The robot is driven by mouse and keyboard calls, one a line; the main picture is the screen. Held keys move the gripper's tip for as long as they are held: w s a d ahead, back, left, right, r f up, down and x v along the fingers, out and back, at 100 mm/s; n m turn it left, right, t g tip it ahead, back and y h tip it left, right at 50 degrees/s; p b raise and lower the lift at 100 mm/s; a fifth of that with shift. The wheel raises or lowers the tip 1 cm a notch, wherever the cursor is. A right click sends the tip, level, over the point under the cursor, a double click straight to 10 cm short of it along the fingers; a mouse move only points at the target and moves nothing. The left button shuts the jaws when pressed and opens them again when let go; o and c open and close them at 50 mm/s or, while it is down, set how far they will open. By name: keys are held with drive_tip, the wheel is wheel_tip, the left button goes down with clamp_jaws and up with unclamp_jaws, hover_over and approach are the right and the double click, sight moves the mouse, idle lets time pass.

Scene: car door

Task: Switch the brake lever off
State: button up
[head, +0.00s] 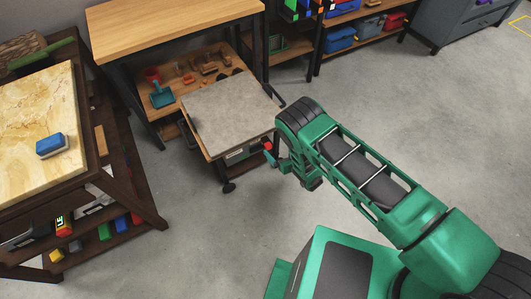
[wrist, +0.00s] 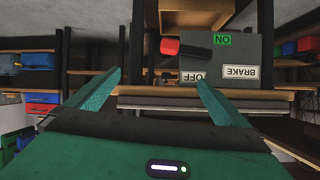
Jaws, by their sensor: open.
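The brake lever, with a red grip (wrist: 170,47) and a dark shaft, sticks out to the left from a grey panel (wrist: 245,50) in the wrist view, where the labels appear upside down. The green ON label (wrist: 222,39) is above the shaft; the OFF label (wrist: 190,77) is below it, partly behind my right finger. A BRAKE label (wrist: 240,72) is at the right. My gripper (wrist: 159,76) is open and empty, with the red grip beyond and above the gap between its fingertips. In the head view the red grip (head: 267,146) shows beside my wrist at the cart's near side.
The panel is on a wheeled cart with a grey top (head: 230,110), half under a wooden table (head: 175,25). A dark push handle (head: 273,95) is at the cart's right corner. A workbench with a marble top (head: 45,110) is at the left. Open floor (head: 375,110) lies to the right.

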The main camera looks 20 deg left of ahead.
drive_tip(key=s+a+f+y, duration=0.1)
drive_tip(key=s+f, duration=0.3)
drive_tip(key=s, duration=0.1)
drive_tip(key=x, duration=1)
drive_tip(key=shift+a+n+g, duration=0.4)
drive_tip(key=shift+a, duration=0.1)
drive_tip(key=c, duration=1.3)
drive_tip(key=shift+o, duration=0.2)
drive_tip(key=shift+d, duration=0.2)
